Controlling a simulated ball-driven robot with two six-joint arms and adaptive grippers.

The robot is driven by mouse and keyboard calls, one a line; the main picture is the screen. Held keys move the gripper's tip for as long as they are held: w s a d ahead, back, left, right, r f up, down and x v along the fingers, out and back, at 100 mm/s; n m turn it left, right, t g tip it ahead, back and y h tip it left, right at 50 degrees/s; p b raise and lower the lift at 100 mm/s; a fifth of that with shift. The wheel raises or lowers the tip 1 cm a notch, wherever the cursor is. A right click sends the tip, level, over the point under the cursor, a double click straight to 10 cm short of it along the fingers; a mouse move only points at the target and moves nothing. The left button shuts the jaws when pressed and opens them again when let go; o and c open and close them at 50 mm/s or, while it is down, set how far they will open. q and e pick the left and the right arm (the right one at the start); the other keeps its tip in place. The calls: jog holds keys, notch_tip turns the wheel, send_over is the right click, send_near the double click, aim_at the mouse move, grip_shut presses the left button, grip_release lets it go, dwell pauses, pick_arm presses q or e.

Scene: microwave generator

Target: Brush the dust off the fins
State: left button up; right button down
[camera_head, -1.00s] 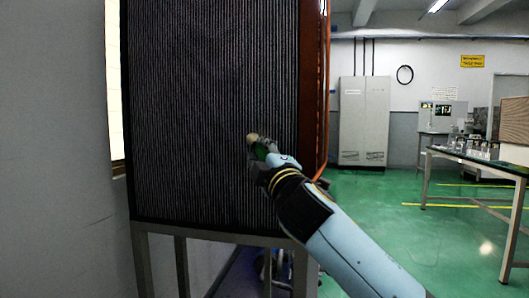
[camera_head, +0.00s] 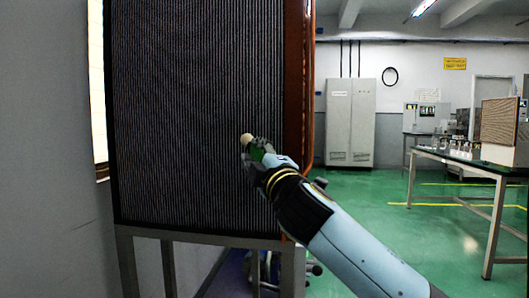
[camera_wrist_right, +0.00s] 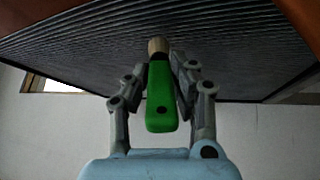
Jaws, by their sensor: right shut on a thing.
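The dark finned panel (camera_head: 195,120), with narrow upright fins, fills the left-middle of the head view. It also spans the upper part of the right wrist view (camera_wrist_right: 90,60). My right gripper (camera_head: 252,158) is in front of the panel's lower right part. It is shut on the green handle of a brush (camera_wrist_right: 161,100), whose pale tip (camera_wrist_right: 158,46) points at the fins. The tip shows small in the head view (camera_head: 247,139); whether it touches the fins I cannot tell. Dust is not clearly visible. My left gripper is not in view.
The panel stands on a grey metal frame (camera_head: 200,240) with a brown-orange side (camera_head: 297,100). A grey wall is close on the left.

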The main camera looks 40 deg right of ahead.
jog(key=shift+w+a, duration=0.7)
jog(key=shift+w, duration=0.05)
jog(key=shift+s+a+p, duration=0.75)
jog(key=shift+s+a, duration=1.25)
jog(key=shift+a, duration=0.2)
jog(key=shift+s+a+p, duration=0.3)
jog(key=shift+s+a, duration=0.7)
jog(key=shift+a, duration=0.15)
